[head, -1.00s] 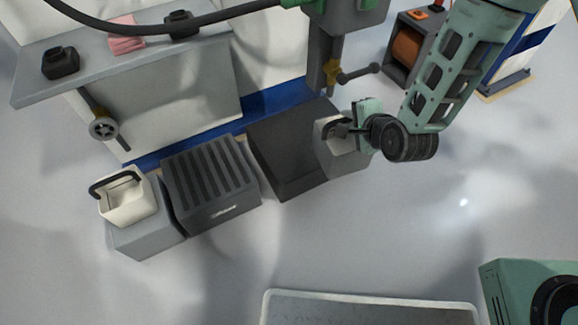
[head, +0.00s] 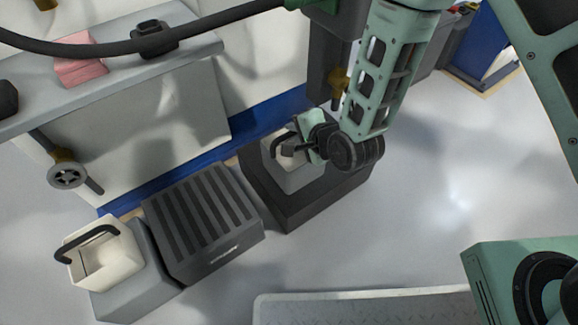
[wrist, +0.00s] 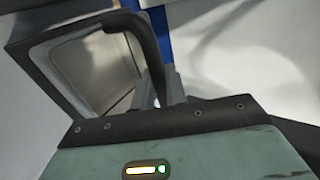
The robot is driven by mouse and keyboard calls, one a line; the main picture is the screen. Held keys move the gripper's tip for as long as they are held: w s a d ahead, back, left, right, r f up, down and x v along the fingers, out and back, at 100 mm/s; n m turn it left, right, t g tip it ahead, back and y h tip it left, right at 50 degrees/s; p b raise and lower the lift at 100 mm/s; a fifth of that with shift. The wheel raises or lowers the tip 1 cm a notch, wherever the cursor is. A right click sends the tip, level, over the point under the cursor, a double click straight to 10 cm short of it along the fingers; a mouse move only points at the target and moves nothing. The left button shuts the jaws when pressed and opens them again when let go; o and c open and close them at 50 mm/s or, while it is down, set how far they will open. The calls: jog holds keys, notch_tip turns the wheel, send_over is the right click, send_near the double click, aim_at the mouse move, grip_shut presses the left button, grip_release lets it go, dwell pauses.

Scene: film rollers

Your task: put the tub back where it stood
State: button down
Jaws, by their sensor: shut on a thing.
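A grey tub (head: 297,178) with a dark handle is in my gripper (head: 299,147), which is shut on the handle. In the head view the tub appears over the top of a low dark block (head: 322,187); I cannot tell whether it touches. In the wrist view the tub's open inside (wrist: 88,68) and dark handle (wrist: 148,45) show close up, roughly level. A second, cream tub (head: 108,267) with a dark handle stands on a grey block (head: 150,287) at the left. My gripper partly hides the held tub's right side.
A dark slatted unit (head: 205,225) stands between the two blocks. A bench (head: 110,60) with a pink item (head: 80,70) is behind on the left. A dark hanging column (head: 325,70) is close behind my arm. Open floor (head: 420,220) lies right; a metal plate (head: 370,308) is in front.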

jog(key=b, duration=0.4)
send_over(294, 167)
notch_tip(294, 167, down, 9)
jog(key=shift+r, duration=0.1)
jog(key=shift+f+b, duration=0.25)
jog(key=shift+b, duration=0.05)
jog(key=c, duration=1.4)
grip_release()
jog(key=shift+r, duration=0.1)
jog(key=shift+c, duration=0.2)
